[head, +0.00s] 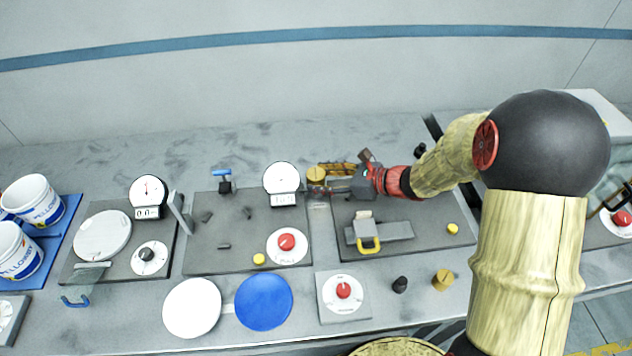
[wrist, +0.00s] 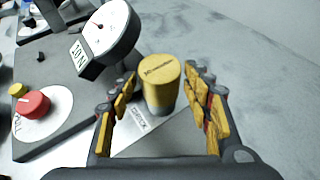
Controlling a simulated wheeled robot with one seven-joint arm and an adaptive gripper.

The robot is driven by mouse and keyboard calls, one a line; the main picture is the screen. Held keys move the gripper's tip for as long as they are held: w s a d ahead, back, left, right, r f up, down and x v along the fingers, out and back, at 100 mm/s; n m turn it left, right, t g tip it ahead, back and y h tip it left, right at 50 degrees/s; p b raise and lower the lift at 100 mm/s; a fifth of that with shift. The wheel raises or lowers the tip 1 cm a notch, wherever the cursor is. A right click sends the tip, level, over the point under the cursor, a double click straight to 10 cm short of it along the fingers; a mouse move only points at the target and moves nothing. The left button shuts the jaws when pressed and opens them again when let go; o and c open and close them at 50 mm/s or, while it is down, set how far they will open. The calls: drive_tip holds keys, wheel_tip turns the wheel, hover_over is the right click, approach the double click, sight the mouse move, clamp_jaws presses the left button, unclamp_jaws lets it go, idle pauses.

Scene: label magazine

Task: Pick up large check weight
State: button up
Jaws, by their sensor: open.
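The large check weight is a gold cylinder with a grey lower part (wrist: 162,87). In the wrist view it stands upright between the fingers of my open gripper (wrist: 164,100), with visible space on both sides. In the head view the weight (head: 316,174) stands at the back of the bench, right of a dial gauge, at the end of my gripper (head: 332,177). A pale label plate lies at its foot, partly hidden by the weight and fingers.
The dial gauge (head: 282,178) stands close left of the weight. A red knob (head: 287,242) is on the plate in front. A smaller gold weight (head: 442,280) and a black knob-like piece (head: 400,285) stand at the front right. Bench behind the weight is clear.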

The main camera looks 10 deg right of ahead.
drive_tip(key=shift+x, duration=1.25)
drive_tip(key=shift+d, duration=0.1)
drive_tip(key=c, duration=0.3)
clamp_jaws()
drive_tip(key=shift+r, duration=0.1)
